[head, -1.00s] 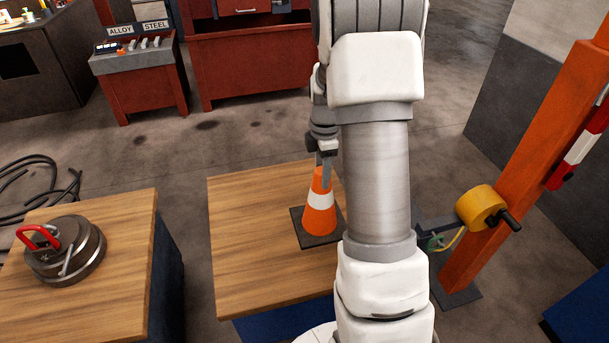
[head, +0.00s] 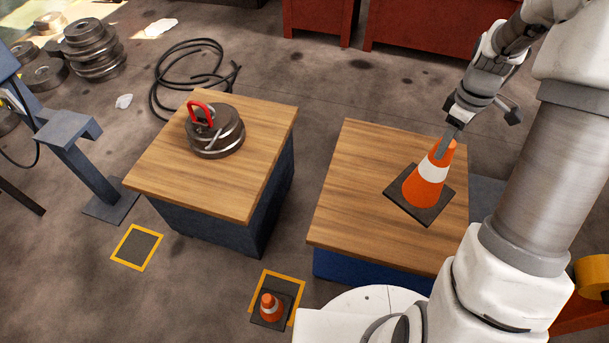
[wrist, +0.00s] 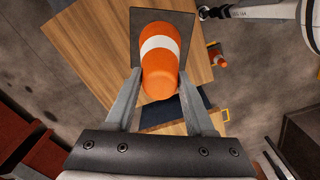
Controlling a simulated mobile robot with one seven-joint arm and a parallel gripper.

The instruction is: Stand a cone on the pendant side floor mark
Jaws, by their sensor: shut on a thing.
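My gripper (head: 445,146) is shut on the top of an orange cone (head: 427,186) with a white band and dark square base. The wrist view shows the cone (wrist: 160,72) between the two fingers. The cone is over the right wooden-topped table; I cannot tell whether its base touches the top. One yellow-outlined floor mark (head: 119,250) at the lower left is empty. Another yellow-outlined mark (head: 298,294), in front of the gap between the tables, has a second orange cone (head: 268,305) standing on it, slightly off its outline. Neither mark shows a label.
The right table (head: 350,180) is otherwise bare. The left table (head: 170,170) bears dark steel discs with a red shackle (head: 200,112). A black hose (head: 165,80) lies behind it. A blue stand (head: 85,160) is at the left. Open floor lies between the stand and the left table.

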